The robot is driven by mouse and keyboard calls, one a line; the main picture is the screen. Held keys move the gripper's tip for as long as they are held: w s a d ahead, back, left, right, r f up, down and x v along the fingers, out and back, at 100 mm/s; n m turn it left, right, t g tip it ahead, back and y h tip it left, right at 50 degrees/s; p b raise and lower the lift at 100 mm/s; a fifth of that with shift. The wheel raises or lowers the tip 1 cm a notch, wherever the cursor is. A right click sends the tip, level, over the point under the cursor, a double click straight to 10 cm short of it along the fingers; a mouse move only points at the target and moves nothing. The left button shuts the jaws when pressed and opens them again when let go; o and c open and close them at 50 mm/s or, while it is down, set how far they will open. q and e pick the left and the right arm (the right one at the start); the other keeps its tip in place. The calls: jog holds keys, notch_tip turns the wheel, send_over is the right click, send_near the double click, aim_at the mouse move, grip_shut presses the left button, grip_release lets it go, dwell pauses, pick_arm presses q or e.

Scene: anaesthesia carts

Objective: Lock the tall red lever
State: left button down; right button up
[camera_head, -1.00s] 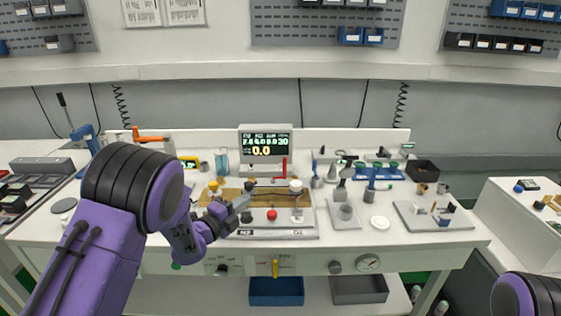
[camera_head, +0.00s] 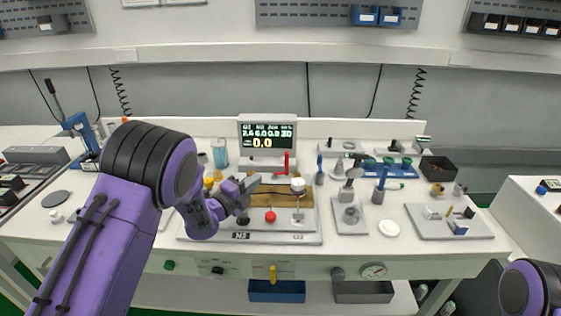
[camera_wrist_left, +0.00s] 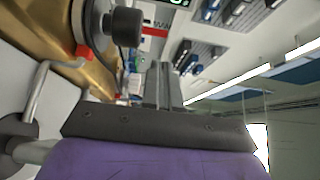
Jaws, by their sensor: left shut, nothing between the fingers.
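The tall red lever (camera_head: 287,164) stands upright at the back of the panel (camera_head: 312,239), just in front of and below the display. Its foot is partly behind a thin horizontal rod. My left gripper (camera_head: 256,181) is shut and empty above the panel, left of the lever and apart from it in the head view. In the left wrist view the closed fingers (camera_wrist_left: 163,85) point toward the display, with a dark knob (camera_wrist_left: 125,26) close beside them. My right gripper is out of view; only part of that arm shows.
The display (camera_head: 267,132) stands behind the panel. A white round knob (camera_head: 298,185) and a short red knob (camera_head: 270,216) are on the panel. A metal stand (camera_head: 349,215) and a white disc (camera_head: 389,228) lie to the right. A grey tray (camera_head: 420,228) is farther right.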

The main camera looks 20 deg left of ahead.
aim_at(286, 158)
pick_arm(q)
jog(key=p+x, duration=0.4)
jog(key=x, duration=0.7)
jog(key=shift+w+d+r, duration=0.1)
jog(key=shift+w, duration=0.3)
jog(key=shift+w+d, duration=0.2)
jog(key=shift+w, duration=0.35)
jog(key=shift+d+b, duration=0.1)
jog(key=shift+b, duration=0.35)
